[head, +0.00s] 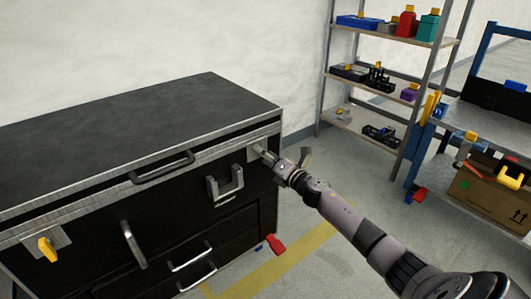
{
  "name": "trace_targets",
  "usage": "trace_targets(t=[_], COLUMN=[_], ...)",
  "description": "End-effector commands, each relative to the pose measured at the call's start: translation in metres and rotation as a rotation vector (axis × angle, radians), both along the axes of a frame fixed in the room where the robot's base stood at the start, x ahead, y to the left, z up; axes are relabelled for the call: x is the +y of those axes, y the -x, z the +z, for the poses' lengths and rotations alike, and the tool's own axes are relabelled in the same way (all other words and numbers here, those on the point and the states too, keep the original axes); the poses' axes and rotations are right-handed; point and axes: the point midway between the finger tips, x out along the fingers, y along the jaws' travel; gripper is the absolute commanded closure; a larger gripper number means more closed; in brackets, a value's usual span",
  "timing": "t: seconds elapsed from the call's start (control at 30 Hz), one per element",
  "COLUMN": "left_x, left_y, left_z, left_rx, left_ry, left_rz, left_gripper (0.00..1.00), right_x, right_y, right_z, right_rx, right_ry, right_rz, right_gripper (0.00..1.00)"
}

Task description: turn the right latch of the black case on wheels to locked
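The black case (120,128) stands at the left against the wall, with metal edging along its lid. Its right latch plate (254,153) shows at the right end of the front, just under the lid. My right gripper (267,156) comes in from the right and its tips are at this plate. The gripper hides the latch's handle, so I cannot tell how it is turned. I cannot tell whether the fingers are shut on it. The left latch (48,249) has a yellow handle on a metal plate. My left gripper is not in view.
A red-handled tool (275,245) lies on the floor beside the case. A shelf rack (395,84) with tools and a workbench (468,127) stand at the right. The floor between is mostly clear.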

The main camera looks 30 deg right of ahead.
Motion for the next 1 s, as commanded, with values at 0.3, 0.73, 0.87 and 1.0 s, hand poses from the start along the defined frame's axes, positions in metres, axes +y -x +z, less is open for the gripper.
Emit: trace_targets(t=[0.3,0.73,0.87,1.0], left_x=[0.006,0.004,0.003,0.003], left_y=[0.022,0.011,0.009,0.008], left_z=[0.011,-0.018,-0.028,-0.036], left_rx=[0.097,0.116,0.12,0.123], left_ry=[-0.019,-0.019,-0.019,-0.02], left_rz=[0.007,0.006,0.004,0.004], left_gripper=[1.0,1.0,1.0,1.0], right_x=[-0.001,-0.001,-0.001,-0.001], right_y=[0.0,0.0,0.0,0.0], right_z=[0.002,0.0,-0.001,-0.001], right_rx=[0.024,0.048,0.052,0.054], right_ry=[-0.298,-0.596,-0.645,-0.675], right_rz=[-0.002,-0.002,-0.002,-0.002], right_gripper=[0.75,0.75,0.75,0.75])
